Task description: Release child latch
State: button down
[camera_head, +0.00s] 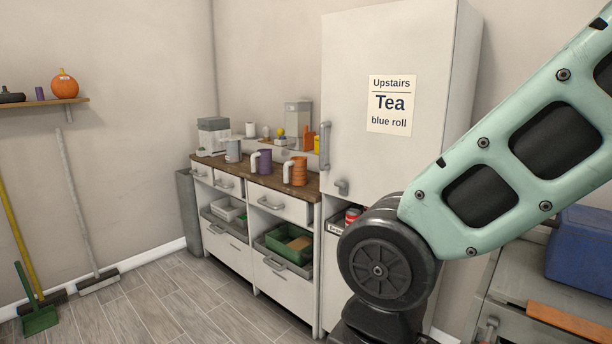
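A tall white cabinet (440,60) stands in the middle, its upper door closed. A vertical grey handle (325,146) sits at the left edge of the door. A small grey fitting (342,187), which looks like the child latch, is just below and right of that handle, near the door's lower edge. It is too small to tell whether it is fastened. My arm comes in from the right and hides the lower right of the cabinet. My gripper is not in the picture.
A low cabinet (280,206) with drawers and open trays adjoins on the left, with mugs and jars on its wooden top (262,180). A blue box (580,255) lies at right. Brooms (97,282) lean at left. The wooden floor (165,305) in front is clear.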

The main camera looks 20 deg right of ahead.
aim_at(342, 186)
jog(key=i, duration=1.85)
jog(key=i+z, duration=0.1)
jog(key=z, duration=0.15)
